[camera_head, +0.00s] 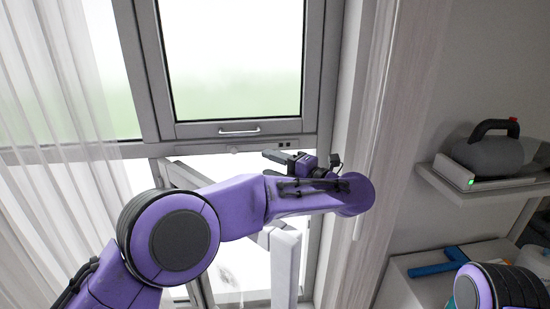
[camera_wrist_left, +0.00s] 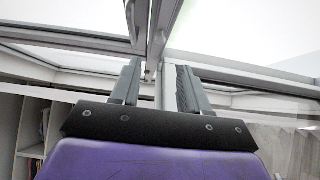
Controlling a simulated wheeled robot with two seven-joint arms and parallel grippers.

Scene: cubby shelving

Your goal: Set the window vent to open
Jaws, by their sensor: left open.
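The grey-framed window has an upper pane (camera_head: 235,60) with a small silver handle (camera_head: 239,131) on its bottom rail. Below it a lower framed section (camera_head: 178,172) has a grey frame edge set at an angle to the main frame; my left arm hides much of it. I cannot tell exactly how far it stands out. My left gripper (camera_head: 276,157) is just under the upper pane's bottom rail, right of the handle. In the left wrist view the gripper (camera_wrist_left: 157,80) has its two fingers apart, with grey window frame bars (camera_wrist_left: 157,35) beyond them. My right gripper is not in view.
A sheer white curtain (camera_head: 50,80) hangs at the left. At the right, a wall shelf (camera_head: 485,185) holds a grey kettle-like appliance (camera_head: 488,152) with a dark handle. Blue items (camera_head: 440,268) lie on a lower white surface.

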